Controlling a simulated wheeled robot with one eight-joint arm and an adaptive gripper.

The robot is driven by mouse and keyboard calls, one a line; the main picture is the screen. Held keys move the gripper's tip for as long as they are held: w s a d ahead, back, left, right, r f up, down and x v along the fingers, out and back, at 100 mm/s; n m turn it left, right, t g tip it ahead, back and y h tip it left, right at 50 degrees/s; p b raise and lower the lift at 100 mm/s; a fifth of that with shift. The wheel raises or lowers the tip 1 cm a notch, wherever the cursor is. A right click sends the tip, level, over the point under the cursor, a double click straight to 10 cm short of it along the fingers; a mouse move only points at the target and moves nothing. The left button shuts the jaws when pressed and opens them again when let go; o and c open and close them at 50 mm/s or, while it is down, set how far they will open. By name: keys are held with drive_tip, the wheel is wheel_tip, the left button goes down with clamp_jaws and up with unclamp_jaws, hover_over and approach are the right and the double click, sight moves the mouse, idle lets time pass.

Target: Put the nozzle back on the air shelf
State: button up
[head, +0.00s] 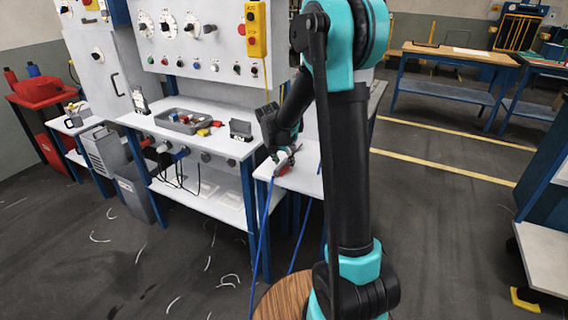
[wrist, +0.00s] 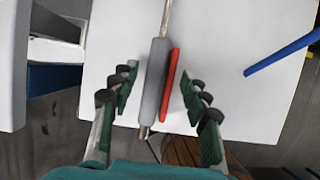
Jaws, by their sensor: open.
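The nozzle shows in the wrist view as a grey rod-like body (wrist: 154,85) with a red lever (wrist: 171,88) beside it and a thin pale tube at its far end. It appears to lie on a small white shelf (wrist: 225,50), near the shelf's front edge. My gripper (wrist: 160,88) is open, with one finger on each side of the nozzle and visible gaps to both. In the head view my gripper (head: 287,154) is low over the white shelf (head: 303,182), and the nozzle's red part (head: 284,169) shows just beneath it. My arm hides part of the shelf.
A blue rod or hose (wrist: 285,52) crosses the shelf at right in the wrist view. Left of the shelf stands a white bench (head: 205,152) with a grey tray (head: 172,125) of parts, below a control panel (head: 208,40). Open floor lies to the right.

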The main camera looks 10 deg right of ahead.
drive_tip(key=v, duration=1.1)
drive_tip(key=s+d+f+m+y, duration=0.1)
drive_tip(key=s+f+m, duration=0.3)
drive_tip(key=s+m, duration=0.5)
drive_tip(key=s+d+f+m+y, duration=0.1)
drive_tip(key=s+d+f+m, duration=0.2)
drive_tip(key=s+m, duration=0.6)
drive_tip(key=s+d+f+m, duration=0.3)
drive_tip(key=s+f+m, duration=0.1)
drive_tip(key=s+m, duration=0.5)
drive_tip(key=shift+s+f+m+t+y, duration=0.15)
drive_tip(key=shift+f+m+t+y, duration=0.2)
drive_tip(key=shift+m, duration=0.55)
